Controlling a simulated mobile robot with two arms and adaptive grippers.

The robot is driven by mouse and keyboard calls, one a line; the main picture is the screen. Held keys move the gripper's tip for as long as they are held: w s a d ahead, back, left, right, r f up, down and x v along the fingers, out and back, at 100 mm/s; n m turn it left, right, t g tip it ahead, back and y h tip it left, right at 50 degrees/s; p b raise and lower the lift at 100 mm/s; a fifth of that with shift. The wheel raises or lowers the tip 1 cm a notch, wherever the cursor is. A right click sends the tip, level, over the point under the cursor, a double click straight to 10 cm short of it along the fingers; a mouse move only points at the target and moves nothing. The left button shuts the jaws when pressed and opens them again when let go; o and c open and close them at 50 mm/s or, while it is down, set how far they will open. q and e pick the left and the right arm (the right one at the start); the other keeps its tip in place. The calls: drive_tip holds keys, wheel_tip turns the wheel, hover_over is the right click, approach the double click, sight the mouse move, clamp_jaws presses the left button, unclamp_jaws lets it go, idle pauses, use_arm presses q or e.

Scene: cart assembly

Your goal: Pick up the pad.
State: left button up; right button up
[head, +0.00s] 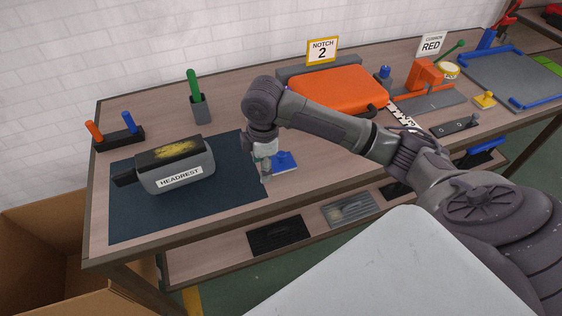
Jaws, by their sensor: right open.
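A grey block labelled HEADREST (178,179), with a yellow patch on its dark top and a black stub at its left, lies on the dark blue mat (125,215). A large orange padded block (335,88) lies at the back middle of the table. A small flat piece with a blue knob (287,161) lies just right of the mat. I cannot tell which of these is the pad. My right gripper (265,174) is open, pointing down beside the blue-knobbed piece at its left; its fingertips are small and whether they touch it is unclear. My left gripper is not in view.
A holder with orange and blue handles (120,140) and a cup with a green handle (200,108) stand at the back left. Signs read NOTCH 2 (322,50) and CUSHION RED (432,44). A blue-edged tray (510,75) is at the right. Dark panels lie on the shelf below.

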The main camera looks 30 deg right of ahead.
wheel_tip(320, 180, up, 8)
hover_over(282, 153)
drive_tip(key=shift+g, duration=0.3)
wheel_tip(282, 153, down, 8)
drive_tip(key=shift+s+d, duration=0.1)
drive_tip(key=shift+s, duration=0.05)
drive_tip(key=shift+f+p, duration=0.75)
drive_tip(key=shift+f, duration=2)
clamp_jaws()
